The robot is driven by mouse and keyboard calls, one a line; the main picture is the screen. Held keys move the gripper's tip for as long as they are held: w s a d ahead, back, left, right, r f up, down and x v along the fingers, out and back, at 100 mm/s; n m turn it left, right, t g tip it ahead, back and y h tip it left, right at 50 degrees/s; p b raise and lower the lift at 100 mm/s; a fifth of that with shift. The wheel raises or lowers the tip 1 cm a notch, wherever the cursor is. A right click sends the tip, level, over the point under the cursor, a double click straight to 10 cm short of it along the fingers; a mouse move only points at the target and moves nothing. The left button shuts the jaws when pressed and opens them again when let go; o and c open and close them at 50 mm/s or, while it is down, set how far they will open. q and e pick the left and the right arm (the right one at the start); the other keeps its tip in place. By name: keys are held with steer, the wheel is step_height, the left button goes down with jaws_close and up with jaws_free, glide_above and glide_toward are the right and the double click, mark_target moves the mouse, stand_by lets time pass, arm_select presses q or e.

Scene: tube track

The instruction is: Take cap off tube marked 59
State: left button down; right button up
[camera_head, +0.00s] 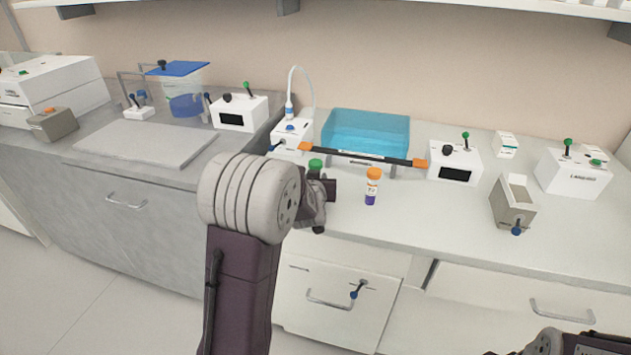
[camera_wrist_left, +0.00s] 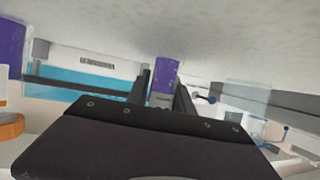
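A tube with a green cap (camera_head: 315,165) stands on the counter in the head view, its body mostly hidden by my left gripper (camera_head: 322,198). In the left wrist view, which looks upside down, a purple-ended tube (camera_wrist_left: 165,75) is between the fingers of my left gripper (camera_wrist_left: 164,88). I cannot tell whether the fingers press on it. A second tube with an orange cap and purple lower end (camera_head: 372,188) stands upright to the right. It also shows at the left edge of the left wrist view (camera_wrist_left: 10,55). I cannot read either number. My right gripper (camera_head: 545,343) is partly cut off at the lower right.
A dark bar with orange ends (camera_head: 360,157) lies behind the tubes, before a blue clear bin (camera_head: 368,130). The counter front between the orange-capped tube and the box is clear.

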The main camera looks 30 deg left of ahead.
arm_select(q)
step_height(320, 180, up, 10)
steer(key=p, duration=0.5)
steer(key=c, duration=2)
jaws_free()
jaws_close()
steer(key=s+d+f+m+h, duration=0.1)
steer(key=s+d+m+h, duration=0.2)
steer(key=d, duration=0.7)
steer(key=s+d+f+m+g+h, duration=0.1)
steer(key=d+m+h, duration=0.4)
steer(key=d, duration=0.5)
steer(key=s+d+f+m+h, duration=0.3)
steer(key=s+d+m+h, duration=0.1)
steer(key=d, duration=0.6)
steer(key=shift+s+m+g+h, duration=0.3)
steer(key=shift+s+h, duration=0.2)
steer(key=shift+h, duration=0.6)
